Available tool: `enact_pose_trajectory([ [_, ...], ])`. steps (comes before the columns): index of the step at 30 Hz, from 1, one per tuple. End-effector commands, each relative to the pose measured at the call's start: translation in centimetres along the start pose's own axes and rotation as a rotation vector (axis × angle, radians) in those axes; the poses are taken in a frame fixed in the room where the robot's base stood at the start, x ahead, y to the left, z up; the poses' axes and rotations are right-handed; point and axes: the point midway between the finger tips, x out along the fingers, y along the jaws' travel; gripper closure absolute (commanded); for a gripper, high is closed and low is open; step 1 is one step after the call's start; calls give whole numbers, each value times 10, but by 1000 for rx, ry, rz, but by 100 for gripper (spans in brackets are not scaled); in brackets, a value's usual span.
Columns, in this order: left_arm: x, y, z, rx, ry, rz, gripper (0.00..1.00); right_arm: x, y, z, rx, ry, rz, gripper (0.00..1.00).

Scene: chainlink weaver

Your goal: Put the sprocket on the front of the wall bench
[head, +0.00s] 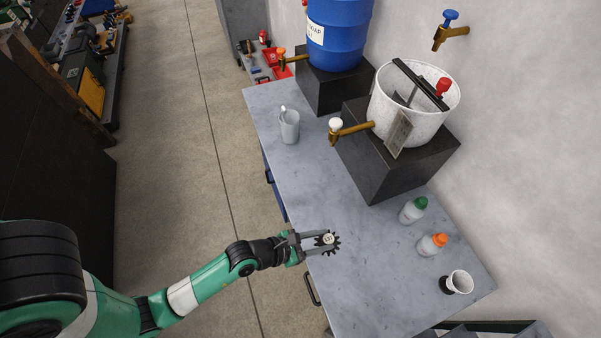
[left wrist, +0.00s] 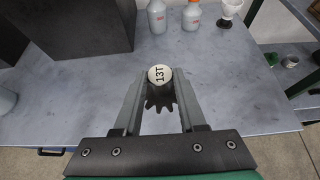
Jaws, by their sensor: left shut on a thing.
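The sprocket (head: 328,240) is dark and toothed with a pale hub. In the left wrist view the sprocket (left wrist: 160,90) shows the mark 13T on its hub. My left gripper (head: 322,240) is shut on it, with one finger on each side of the hub. The sprocket is over the front edge area of the grey wall bench (head: 400,290); I cannot tell whether it touches the top. My right gripper is not in view.
A white bucket (head: 412,117) and a blue barrel (head: 338,35) sit on black blocks. A green-capped bottle (head: 413,210), an orange-capped bottle (head: 432,244) and a white cup (head: 458,282) stand along the wall side. The bench front is clear.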

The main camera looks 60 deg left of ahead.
Motion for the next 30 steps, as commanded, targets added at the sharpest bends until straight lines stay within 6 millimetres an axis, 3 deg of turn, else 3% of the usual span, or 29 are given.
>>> enact_pose_trajectory([
  [5,9,10,-1,-2,-5,5,100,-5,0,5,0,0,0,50],
  [14,63,77,-14,-2,-6,8,100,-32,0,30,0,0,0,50],
  [18,91,98,-35,-2,-4,4,100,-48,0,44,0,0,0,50],
  [22,106,111,-46,0,-3,2,100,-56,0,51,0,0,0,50],
  [30,112,117,-49,1,-3,2,100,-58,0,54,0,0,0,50],
])
